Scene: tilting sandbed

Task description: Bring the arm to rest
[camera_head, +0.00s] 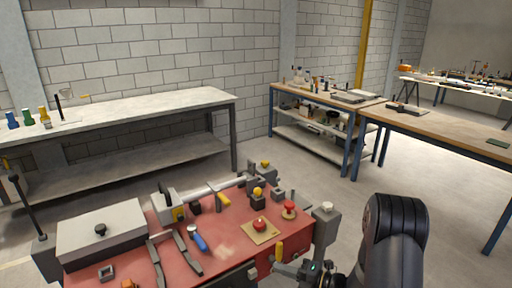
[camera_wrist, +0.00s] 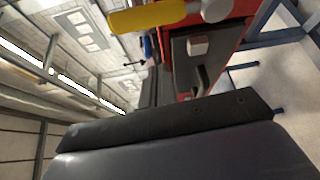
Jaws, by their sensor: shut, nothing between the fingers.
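My arm (camera_head: 394,245) rises from the bottom edge at the right of the head view, its thick black joint on top, just right of the red bench. My gripper (camera_head: 303,271) seems to be the small grey and dark end low in that view, close to the bench's front right corner; it is small and partly cut off. It is shut, with nothing seen held. A yellow handle (camera_head: 279,252) stands beside it; this handle also shows large and close at the top of the wrist view (camera_wrist: 147,18). A dark part, probably mine, fills the bottom of the wrist view.
The red bench top (camera_head: 228,240) carries a grey lidded box (camera_head: 102,232), tools, a blue handle (camera_head: 198,241) and a red knob (camera_head: 259,224). A grey post (camera_head: 324,225) stands at its right corner. A long table (camera_head: 130,104) and wooden workbenches (camera_head: 440,125) stand behind. Floor is clear between.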

